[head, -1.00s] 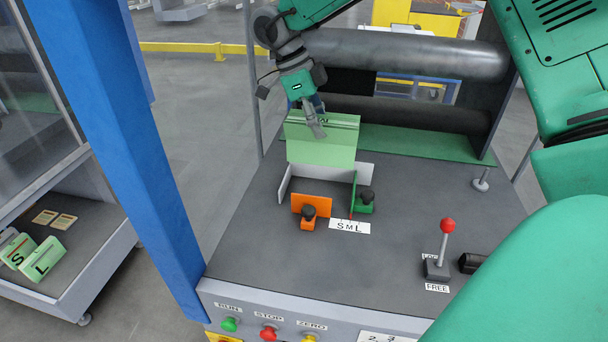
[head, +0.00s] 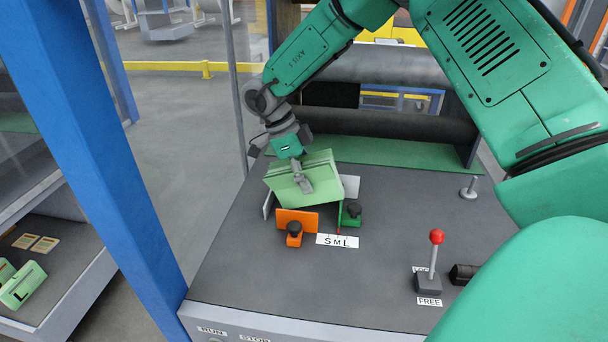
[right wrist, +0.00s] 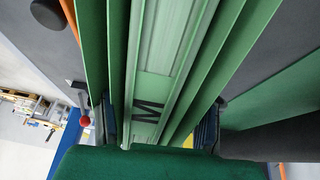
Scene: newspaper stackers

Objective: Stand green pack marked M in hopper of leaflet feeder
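The green pack (head: 322,181) is in my right gripper (head: 300,178), tilted, over the feeder's hopper. One finger shows against its front face. In the right wrist view the pack's edge, marked M (right wrist: 150,112), lies between the two dark fingers. The hopper has pale grey walls (head: 351,187), an orange guide (head: 298,217) in front and a green guide (head: 346,217) at right. The pack hides most of the hopper's inside, and I cannot tell whether its lower edge touches the floor. My left gripper is not in view.
An S M L label (head: 337,241) lies in front of the guides. A red-knobbed lever (head: 436,240) stands at the right. Grey rollers (head: 390,125) are behind. A blue post (head: 95,150) stands left, with another green pack (head: 22,284) on a shelf beyond.

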